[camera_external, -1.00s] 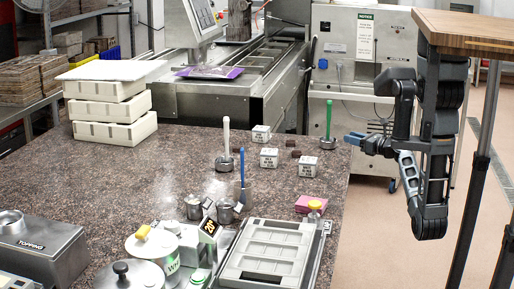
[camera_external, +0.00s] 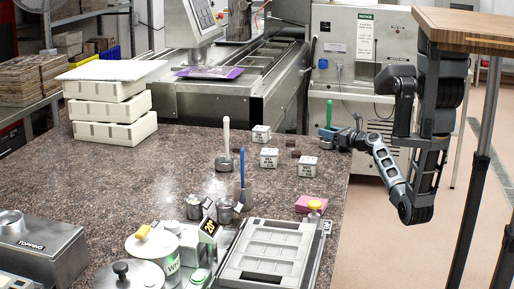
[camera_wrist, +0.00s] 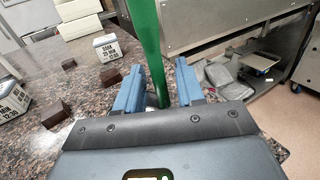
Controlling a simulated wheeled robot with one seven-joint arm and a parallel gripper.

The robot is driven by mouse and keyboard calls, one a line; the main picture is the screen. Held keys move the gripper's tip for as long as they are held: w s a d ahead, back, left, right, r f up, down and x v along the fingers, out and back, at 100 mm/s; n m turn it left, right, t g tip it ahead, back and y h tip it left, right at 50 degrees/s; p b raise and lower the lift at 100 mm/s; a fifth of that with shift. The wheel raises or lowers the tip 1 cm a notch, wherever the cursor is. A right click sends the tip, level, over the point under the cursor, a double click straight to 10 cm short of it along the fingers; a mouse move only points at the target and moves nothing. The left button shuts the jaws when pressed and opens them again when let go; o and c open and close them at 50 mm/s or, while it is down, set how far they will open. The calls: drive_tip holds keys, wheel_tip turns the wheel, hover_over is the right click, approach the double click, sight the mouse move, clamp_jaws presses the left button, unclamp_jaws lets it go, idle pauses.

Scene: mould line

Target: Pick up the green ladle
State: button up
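The green ladle (camera_external: 329,106) stands upright at the right edge of the granite counter, its handle up and its metal cup at the bottom. My gripper (camera_external: 343,134) is at its handle, low down, in the external view. In the wrist view the green handle (camera_wrist: 150,45) rises between the two blue fingers of my gripper (camera_wrist: 158,90). The fingers are apart, with visible gaps to the handle, so the gripper is open around it. The ladle's cup is hidden in the wrist view and partly covered in the external view.
White labelled cubes (camera_external: 268,158) and small brown blocks (camera_external: 296,154) lie just left of the ladle. A pink block (camera_external: 310,204) lies nearer the front. A steel machine stands behind.

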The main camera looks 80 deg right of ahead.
drive_tip(key=shift+c, duration=0.4)
clamp_jaws()
drive_tip(key=shift+r, duration=0.1)
